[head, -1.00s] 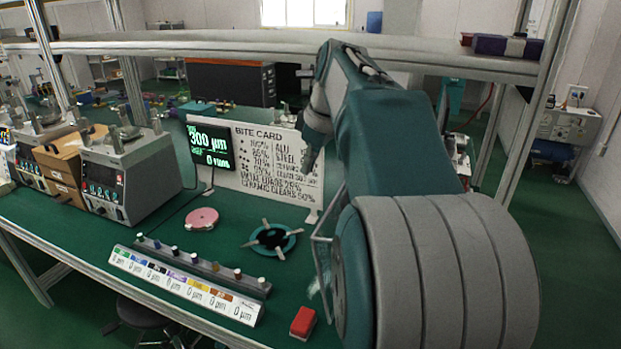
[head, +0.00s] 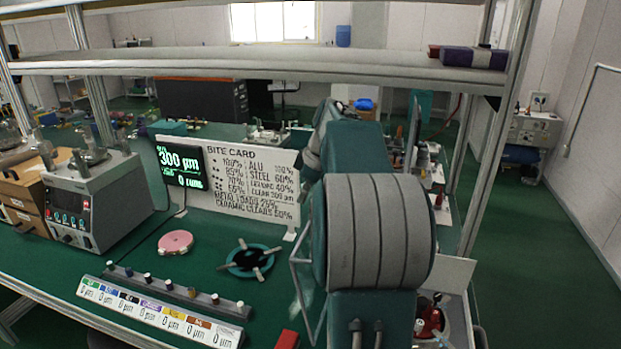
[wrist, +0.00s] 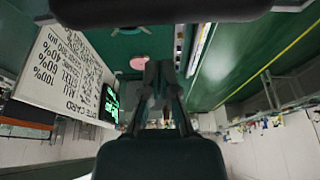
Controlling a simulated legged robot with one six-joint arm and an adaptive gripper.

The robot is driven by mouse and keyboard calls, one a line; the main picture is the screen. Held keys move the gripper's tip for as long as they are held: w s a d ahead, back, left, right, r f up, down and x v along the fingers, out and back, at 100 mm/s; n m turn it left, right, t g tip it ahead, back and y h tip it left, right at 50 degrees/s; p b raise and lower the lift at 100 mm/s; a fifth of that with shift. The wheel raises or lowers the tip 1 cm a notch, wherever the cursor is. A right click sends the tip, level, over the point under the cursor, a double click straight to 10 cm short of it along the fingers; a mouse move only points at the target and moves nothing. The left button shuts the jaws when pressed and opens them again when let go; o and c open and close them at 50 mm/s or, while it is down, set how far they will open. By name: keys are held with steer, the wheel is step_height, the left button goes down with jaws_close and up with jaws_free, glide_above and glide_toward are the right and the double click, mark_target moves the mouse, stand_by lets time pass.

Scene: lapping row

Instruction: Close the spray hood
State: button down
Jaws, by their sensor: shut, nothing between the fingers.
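A clear panel in a thin grey frame (head: 301,285) stands at the right part of the green bench in the head view, partly covered by my arm. It may be the spray hood; I cannot tell whether it is open or closed. My gripper (wrist: 160,72) is shut and empty in the wrist view, its fingers pointing over the bench. In the head view my arm hides the gripper, so its distance from the framed panel cannot be told.
The bite card board (head: 243,178) and a display (head: 180,166) stand at the back of the bench. A pink disc (head: 175,242), a teal ring (head: 249,259), a labelled strip (head: 160,311) and a red block (head: 287,340) lie in front. A shelf (head: 260,64) spans above.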

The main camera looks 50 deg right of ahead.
steer(key=shift+s+d, duration=0.3)
steer(key=shift+s, duration=0.6)
steer(key=shift+s+d, duration=0.25)
steer(key=shift+s, duration=0.6)
steer(key=shift+d, duration=0.15)
